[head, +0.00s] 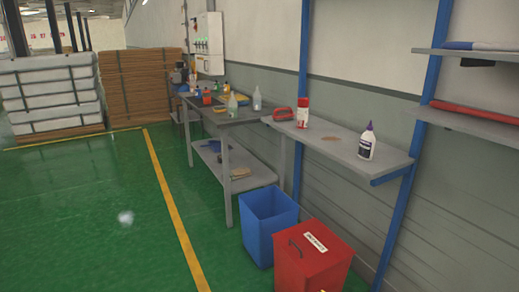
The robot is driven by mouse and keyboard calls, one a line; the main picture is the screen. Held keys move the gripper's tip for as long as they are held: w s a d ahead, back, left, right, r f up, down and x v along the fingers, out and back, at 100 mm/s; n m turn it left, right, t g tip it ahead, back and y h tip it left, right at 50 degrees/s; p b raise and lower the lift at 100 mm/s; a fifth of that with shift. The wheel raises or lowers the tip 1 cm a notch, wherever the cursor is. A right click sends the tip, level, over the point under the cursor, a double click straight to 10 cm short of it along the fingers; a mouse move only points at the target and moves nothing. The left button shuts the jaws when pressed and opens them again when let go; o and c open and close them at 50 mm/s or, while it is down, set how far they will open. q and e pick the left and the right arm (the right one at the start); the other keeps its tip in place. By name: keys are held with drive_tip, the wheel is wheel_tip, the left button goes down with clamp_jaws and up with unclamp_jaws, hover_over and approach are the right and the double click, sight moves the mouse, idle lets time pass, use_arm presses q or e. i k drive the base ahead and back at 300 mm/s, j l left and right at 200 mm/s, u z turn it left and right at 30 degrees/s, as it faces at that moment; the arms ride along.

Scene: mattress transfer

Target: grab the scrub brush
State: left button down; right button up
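A red object with an arched handle (283,114), which looks like the scrub brush, lies at the left end of the grey wall shelf (376,163). It is just left of a red and white canister (303,112). Its underside is too small to make out. Neither of my grippers shows in the head view.
A white glue bottle (367,142) stands farther right on the shelf. A blue bin (268,222) and a red lidded bin (312,260) stand on the floor below. A cluttered workbench (228,119) is behind. The green floor (90,215) at left is open.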

sight(280, 118)
drive_tip(key=i+j, duration=0.2)
drive_tip(key=i+j+z, duration=0.15)
drive_tip(key=j, duration=0.25)
drive_tip(key=i+j, duration=0.15)
drive_tip(key=j, duration=0.15)
drive_tip(key=i+j+z, duration=0.1)
drive_tip(key=j, duration=0.25)
drive_tip(key=i+j, duration=0.2)
drive_tip(key=j+z, duration=0.05)
drive_tip(key=j, duration=0.05)
